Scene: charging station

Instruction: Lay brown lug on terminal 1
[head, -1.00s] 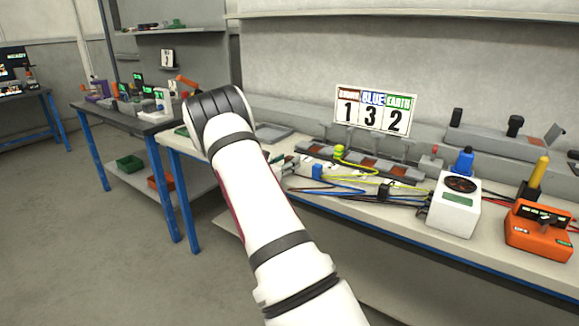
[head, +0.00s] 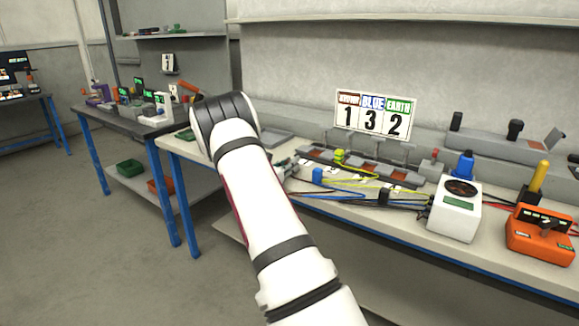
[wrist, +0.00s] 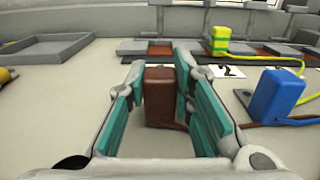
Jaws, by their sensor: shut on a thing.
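The brown lug (wrist: 162,96) is an upright brown block between the teal pads of my gripper (wrist: 160,84) in the wrist view. The gripper is shut on it, just above or at the bench top; I cannot tell which. Ahead lies a row of grey terminals with red-brown plates; the leftmost terminal (wrist: 146,48) in view is behind the brown lug and appears empty. Which number it bears is not readable. In the head view my arm hides the gripper and the brown lug. The sign (head: 373,112) reads brown 1, blue 3, earth 2.
A blue lug (wrist: 275,96) stands close right of my gripper, its cable trailing right. A yellow-green lug (wrist: 220,40) sits at the terminal row. A grey tray (wrist: 45,49) lies at the left. A white meter box (head: 455,208) and orange device (head: 539,232) stand further right.

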